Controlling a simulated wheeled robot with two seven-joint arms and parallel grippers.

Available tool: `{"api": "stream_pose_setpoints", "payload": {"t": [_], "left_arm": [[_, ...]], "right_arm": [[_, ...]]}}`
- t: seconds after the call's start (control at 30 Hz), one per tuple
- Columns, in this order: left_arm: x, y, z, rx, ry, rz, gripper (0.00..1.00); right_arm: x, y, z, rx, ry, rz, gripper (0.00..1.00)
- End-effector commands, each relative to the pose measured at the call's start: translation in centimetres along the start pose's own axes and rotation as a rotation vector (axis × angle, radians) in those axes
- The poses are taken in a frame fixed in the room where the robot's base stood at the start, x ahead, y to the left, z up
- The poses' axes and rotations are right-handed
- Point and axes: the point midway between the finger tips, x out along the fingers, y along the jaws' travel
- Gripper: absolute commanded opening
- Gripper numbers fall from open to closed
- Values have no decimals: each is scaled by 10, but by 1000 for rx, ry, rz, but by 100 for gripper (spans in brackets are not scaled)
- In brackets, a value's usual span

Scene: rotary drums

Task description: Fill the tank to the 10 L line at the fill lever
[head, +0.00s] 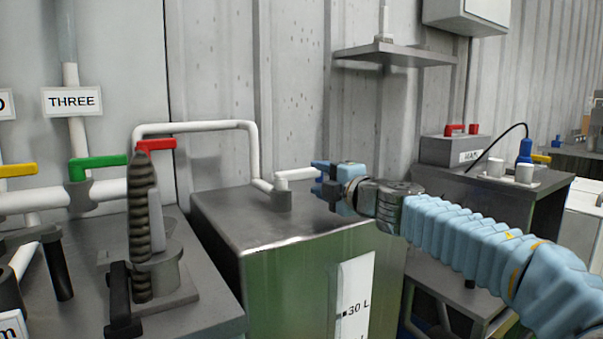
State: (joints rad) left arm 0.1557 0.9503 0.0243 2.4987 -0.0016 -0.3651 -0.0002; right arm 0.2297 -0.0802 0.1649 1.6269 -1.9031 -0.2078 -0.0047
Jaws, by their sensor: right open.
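The metal tank (225,215) stands in the middle, with a white level scale (357,285) on its front. The scale shows a 30 L mark; its lower part, with any 10 L line, is cut off by the picture's bottom edge, and I cannot make out a liquid level. A white lever (296,174) on a grey valve (281,199) sits on the tank top, pointing right. My right gripper (318,180) is open at the lever's right end; I cannot tell whether they touch. My left gripper is out of view.
A white pipe (200,126) runs to the tank's valve. Red (155,145), green (98,161) and yellow (18,169) levers sit on the left piping near a THREE sign (72,101). A dark ribbed upright part (141,225) stands left. A wall shelf (392,54) hangs above my right arm.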

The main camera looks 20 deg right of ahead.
Motion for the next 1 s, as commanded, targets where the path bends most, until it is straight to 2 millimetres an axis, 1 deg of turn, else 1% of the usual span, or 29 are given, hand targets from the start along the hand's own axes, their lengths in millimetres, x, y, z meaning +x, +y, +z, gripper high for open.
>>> {"api": "stream_pose_setpoints", "payload": {"t": [0.03,0.1,0.2,0.3,0.47,0.73,0.77,1.0], "left_arm": [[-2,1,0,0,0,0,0],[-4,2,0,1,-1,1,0],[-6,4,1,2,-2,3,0],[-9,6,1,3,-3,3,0],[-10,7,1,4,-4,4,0],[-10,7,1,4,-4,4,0],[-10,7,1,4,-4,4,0],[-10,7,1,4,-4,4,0]], "right_arm": [[14,0,0,1,2,-2,49],[29,1,0,2,2,-1,49],[48,1,0,2,2,-1,49],[62,1,0,1,2,-1,49],[74,1,-1,1,1,0,49],[75,0,0,1,0,0,49],[75,0,0,1,0,0,47],[75,0,0,1,0,0,11]]}}
